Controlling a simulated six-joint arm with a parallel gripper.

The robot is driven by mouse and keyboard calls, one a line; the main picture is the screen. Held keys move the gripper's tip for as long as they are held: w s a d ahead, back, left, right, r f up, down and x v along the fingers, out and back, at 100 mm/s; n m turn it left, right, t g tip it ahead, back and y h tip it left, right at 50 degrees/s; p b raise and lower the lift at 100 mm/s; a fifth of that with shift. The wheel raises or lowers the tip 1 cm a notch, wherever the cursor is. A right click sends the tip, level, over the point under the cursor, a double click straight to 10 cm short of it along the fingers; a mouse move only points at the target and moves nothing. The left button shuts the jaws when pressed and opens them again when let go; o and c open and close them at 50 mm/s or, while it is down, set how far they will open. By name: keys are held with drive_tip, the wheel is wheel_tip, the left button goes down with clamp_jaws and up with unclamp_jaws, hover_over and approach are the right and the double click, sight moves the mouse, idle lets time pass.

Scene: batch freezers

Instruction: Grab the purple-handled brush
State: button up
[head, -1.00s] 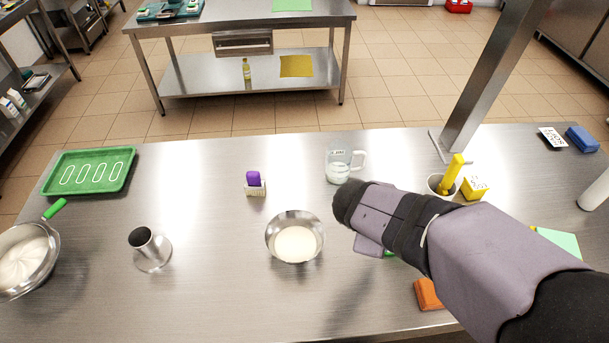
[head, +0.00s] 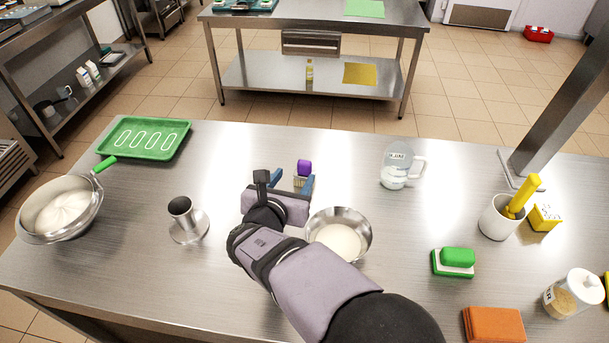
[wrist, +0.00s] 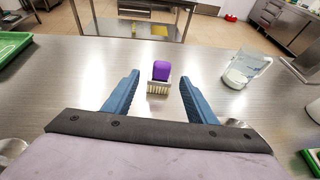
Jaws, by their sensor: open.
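The purple-handled brush (head: 304,168) stands on the steel table with its purple handle up and pale bristles down. In the wrist view the brush (wrist: 161,71) lies straight ahead, centred between the fingers and just past their tips. My gripper (head: 288,183) is open and empty, with its blue fingers pointing at the brush from the near side. The wrist view shows the two fingers (wrist: 160,84) spread to either side of the brush, with a gap on both sides. In the head view the fingers partly hide the bristles.
A metal bowl of white contents (head: 340,237) stands close to the right of my arm. A green-handled brush (head: 456,257) lies farther right. The table beyond the brush is clear.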

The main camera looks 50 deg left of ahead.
sight(303, 166)
drive_tip(key=shift+p+x, duration=1.5)
drive_tip(key=shift+x, duration=1.85)
drive_tip(key=shift+w+d+r, duration=0.1)
drive_tip(key=shift+w+d, duration=0.05)
drive_tip(key=c, duration=1.2)
